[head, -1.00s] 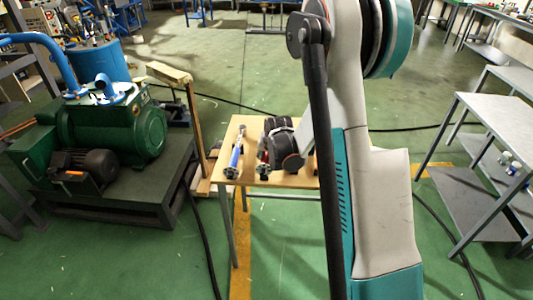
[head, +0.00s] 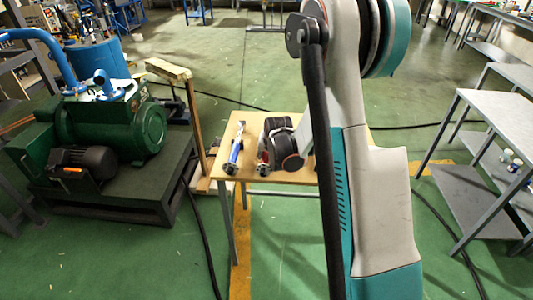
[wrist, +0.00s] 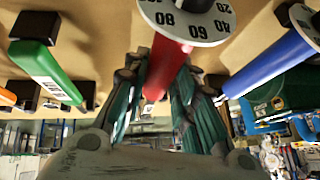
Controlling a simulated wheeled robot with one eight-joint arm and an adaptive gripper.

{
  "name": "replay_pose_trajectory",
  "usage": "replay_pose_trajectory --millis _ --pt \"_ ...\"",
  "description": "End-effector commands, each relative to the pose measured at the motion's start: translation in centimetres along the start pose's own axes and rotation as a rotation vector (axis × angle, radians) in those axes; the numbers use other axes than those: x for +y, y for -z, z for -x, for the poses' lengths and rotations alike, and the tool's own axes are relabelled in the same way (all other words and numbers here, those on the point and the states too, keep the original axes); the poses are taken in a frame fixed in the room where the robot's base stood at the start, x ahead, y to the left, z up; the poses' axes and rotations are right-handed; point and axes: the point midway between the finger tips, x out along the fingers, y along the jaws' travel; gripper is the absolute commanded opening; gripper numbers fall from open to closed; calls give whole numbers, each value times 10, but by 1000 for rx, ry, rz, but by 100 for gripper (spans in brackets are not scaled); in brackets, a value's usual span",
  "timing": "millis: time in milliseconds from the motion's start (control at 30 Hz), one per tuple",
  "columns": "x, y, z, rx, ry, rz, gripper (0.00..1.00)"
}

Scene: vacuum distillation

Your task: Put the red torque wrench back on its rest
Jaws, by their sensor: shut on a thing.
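The red torque wrench (wrist: 163,70), with a round white dial (wrist: 190,28) at its head, fills the middle of the wrist view. My gripper (wrist: 157,82) is shut on its red handle, with a finger on each side. In the head view my gripper (head: 279,142) is over the small wooden table, and it mostly hides the wrench. The tan board (wrist: 110,25) lies behind the wrench. Black rest blocks show under the neighbouring tools. I cannot tell whether the red wrench touches its own rest.
A blue wrench (head: 236,150) lies just left of my gripper on the table (head: 219,142). In the wrist view a green-handled tool (wrist: 50,72) lies on the other side. A green pump (head: 110,125) stands left, beside a wooden post (head: 194,115). Grey metal tables (head: 480,120) stand right.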

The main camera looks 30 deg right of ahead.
Motion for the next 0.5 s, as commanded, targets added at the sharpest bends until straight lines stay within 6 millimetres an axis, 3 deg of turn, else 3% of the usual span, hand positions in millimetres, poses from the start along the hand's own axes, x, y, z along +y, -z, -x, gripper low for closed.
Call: replay_pose_trajectory --millis 67,100,167,500 --pt "0 -1 -1 -1 0 0 0" --pt "0 -1 0 -1 0 0 34" --pt "0 -1 0 -1 0 -1 48" --pt "0 -1 0 -3 -1 -1 48"
